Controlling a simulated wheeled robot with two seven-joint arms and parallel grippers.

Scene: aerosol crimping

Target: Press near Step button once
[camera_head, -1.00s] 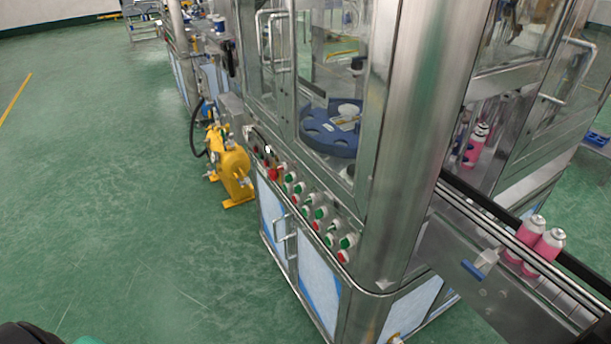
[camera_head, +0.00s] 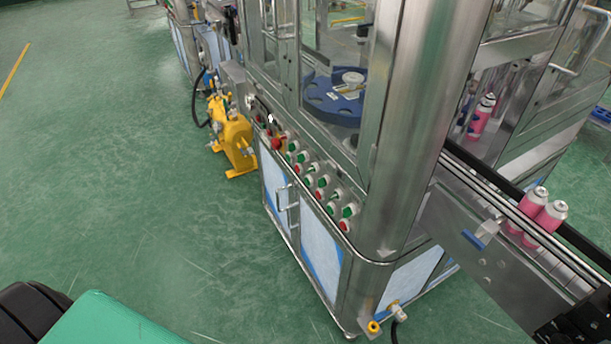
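A panel of several green and red push buttons (camera_head: 320,182) runs along the front ledge of the steel crimping machine (camera_head: 398,130). The buttons sit in white collars, in a slanted double row. A larger red button (camera_head: 276,143) is at the far left end, and a red button (camera_head: 345,225) is at the near right end. The labels are too small to read, so I cannot tell which one is the near Step button. Neither of my grippers shows in this view, and nothing is touching the buttons.
A yellow pump unit (camera_head: 232,138) stands on the floor left of the machine. A conveyor (camera_head: 505,240) with pink cans (camera_head: 541,219) juts out at the right. A blue turntable (camera_head: 331,105) is behind the glass. The green floor (camera_head: 140,180) at the left and front is open.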

